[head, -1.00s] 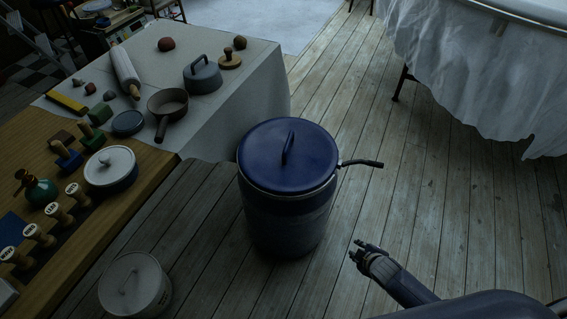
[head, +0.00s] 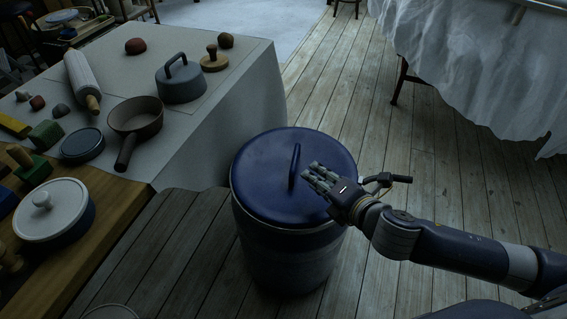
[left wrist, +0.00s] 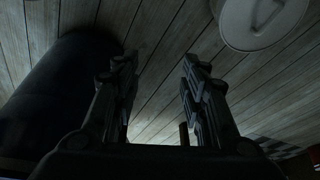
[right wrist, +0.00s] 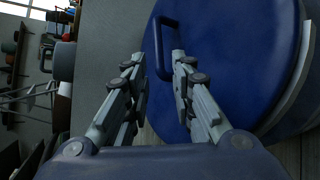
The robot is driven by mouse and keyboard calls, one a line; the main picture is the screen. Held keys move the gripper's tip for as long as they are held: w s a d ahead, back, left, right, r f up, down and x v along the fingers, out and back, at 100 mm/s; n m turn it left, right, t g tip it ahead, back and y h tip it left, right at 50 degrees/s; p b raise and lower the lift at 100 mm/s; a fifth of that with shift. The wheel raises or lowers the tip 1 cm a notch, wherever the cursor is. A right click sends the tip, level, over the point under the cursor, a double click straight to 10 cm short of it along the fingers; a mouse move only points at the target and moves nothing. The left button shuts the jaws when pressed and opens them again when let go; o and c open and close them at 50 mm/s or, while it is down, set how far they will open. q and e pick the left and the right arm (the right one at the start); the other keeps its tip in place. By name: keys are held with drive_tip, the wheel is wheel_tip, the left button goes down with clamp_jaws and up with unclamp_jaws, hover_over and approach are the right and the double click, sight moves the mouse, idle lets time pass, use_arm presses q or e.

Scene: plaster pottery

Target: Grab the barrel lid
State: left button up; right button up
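The blue barrel lid (head: 270,175) sits on a blue barrel (head: 285,265) standing on the floor. Its upright loop handle (head: 294,166) is at the lid's middle. My right gripper (head: 312,175) is over the lid's right part, its fingertips close to the handle. In the right wrist view, the gripper (right wrist: 158,56) is open and the handle (right wrist: 158,42) shows between its fingertips. I cannot tell whether they touch. The lid (right wrist: 235,60) fills the right side there. My left gripper (left wrist: 160,65) is open and empty, seen only in its wrist view, with the dark barrel (left wrist: 50,95) to its left.
A cloth-covered table (head: 215,130) with pots stands at left. A white lidded bucket (left wrist: 262,18) is on the floor. The plank floor at right is clear.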

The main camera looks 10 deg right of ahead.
sight(297, 174)
drive_tip(key=shift+w+a+f, duration=0.1)
drive_tip(key=shift+w+a, duration=0.1)
drive_tip(key=shift+w, duration=0.3)
drive_tip(key=shift+w+a, duration=0.1)
drive_tip(key=shift+w, duration=0.25)
drive_tip(key=b+x, duration=0.1)
drive_tip(key=x, duration=0.2)
drive_tip(key=shift+w+f, duration=0.1)
drive_tip(key=shift+f, duration=0.1)
drive_tip(key=b+x, duration=0.1)
drive_tip(key=x, duration=0.3)
drive_tip(key=shift+w+f+b, duration=0.25)
drive_tip(key=shift+w+b, duration=0.05)
drive_tip(key=shift+b, duration=0.05)
drive_tip(key=shift+w+a, duration=0.1)
drive_tip(key=shift+w, duration=0.05)
use_arm(q)
drive_tip(key=w+d+r+t, duration=0.1)
drive_tip(key=w+t, duration=0.1)
drive_tip(key=w, duration=0.2)
drive_tip(key=w+d+r+t+h, duration=0.1)
drive_tip(key=w+d+r+t, duration=0.1)
drive_tip(key=w, duration=0.3)
drive_tip(key=shift+w+r+t, duration=0.15)
drive_tip(key=shift+w+t, duration=0.15)
drive_tip(key=shift+t, duration=0.4)
drive_tip(key=shift+d, duration=0.1)
use_arm(e)
clamp_jaws()
